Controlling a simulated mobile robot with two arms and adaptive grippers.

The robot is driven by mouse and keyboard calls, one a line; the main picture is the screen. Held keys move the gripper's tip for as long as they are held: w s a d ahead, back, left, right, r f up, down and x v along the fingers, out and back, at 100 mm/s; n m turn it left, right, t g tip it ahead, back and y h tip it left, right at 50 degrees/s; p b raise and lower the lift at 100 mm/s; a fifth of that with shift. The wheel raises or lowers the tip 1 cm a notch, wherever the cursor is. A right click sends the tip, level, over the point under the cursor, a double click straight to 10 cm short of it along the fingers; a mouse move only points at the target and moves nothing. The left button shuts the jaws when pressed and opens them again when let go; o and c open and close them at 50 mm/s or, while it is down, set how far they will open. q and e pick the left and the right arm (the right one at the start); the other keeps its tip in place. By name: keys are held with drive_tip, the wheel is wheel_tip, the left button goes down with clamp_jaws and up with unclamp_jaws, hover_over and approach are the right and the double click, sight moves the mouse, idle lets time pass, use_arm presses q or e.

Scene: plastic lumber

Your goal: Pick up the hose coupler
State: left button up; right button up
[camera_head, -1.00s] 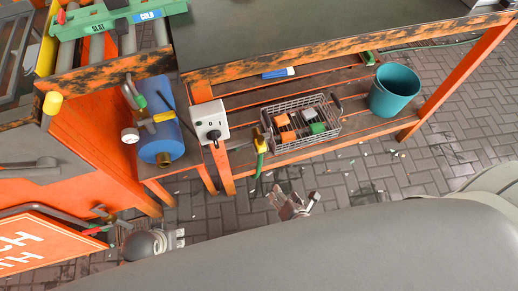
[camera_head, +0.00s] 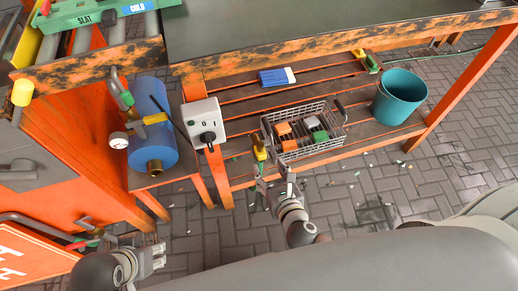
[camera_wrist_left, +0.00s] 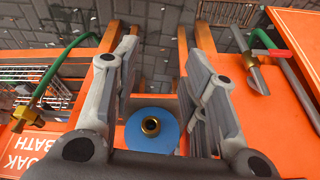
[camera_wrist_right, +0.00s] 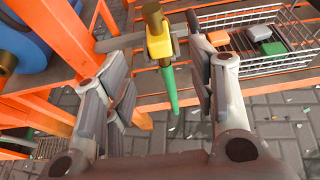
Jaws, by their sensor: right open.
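The hose coupler (camera_head: 259,153) is yellow with a green lower end and sits at the front edge of the slatted shelf, beside the wire basket. In the right wrist view the yellow coupler (camera_wrist_right: 158,42) appears upright between my finger lines, with its green end (camera_wrist_right: 170,88) hanging below. My right gripper (camera_head: 275,180) is open and empty just in front of the coupler; whether a finger touches it I cannot tell. My left gripper (camera_head: 157,256) is low at the lower left, away from the coupler. Its fingers (camera_wrist_left: 160,60) are apart with nothing held.
The wire basket (camera_head: 318,148) with orange, grey and green blocks stands right of the coupler. A grey switch box (camera_head: 205,122) and a blue cylinder (camera_head: 152,122) are to the left. A teal bucket (camera_head: 397,97) and a blue-and-white item (camera_head: 277,77) are on the shelf.

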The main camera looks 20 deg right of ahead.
sight(262, 157)
drive_tip(key=shift+b+x, duration=0.35)
drive_tip(key=shift+x, duration=0.8)
drive_tip(key=shift+b+x, duration=0.3)
drive_tip(key=shift+x, duration=0.95)
drive_tip(key=shift+w+a, duration=0.1)
drive_tip(key=shift+w, duration=0.3)
use_arm(q)
drive_tip(key=w+t, duration=0.1)
drive_tip(key=w+d+t, duration=0.1)
drive_tip(key=w, duration=0.1)
drive_tip(key=w+r, duration=0.1)
drive_tip(key=w, duration=0.1)
drive_tip(key=shift+w+d+t+h, duration=0.2)
drive_tip(key=shift+d+t+h, duration=0.1)
drive_tip(key=shift+t, duration=0.1)
use_arm(e)
clamp_jaws()
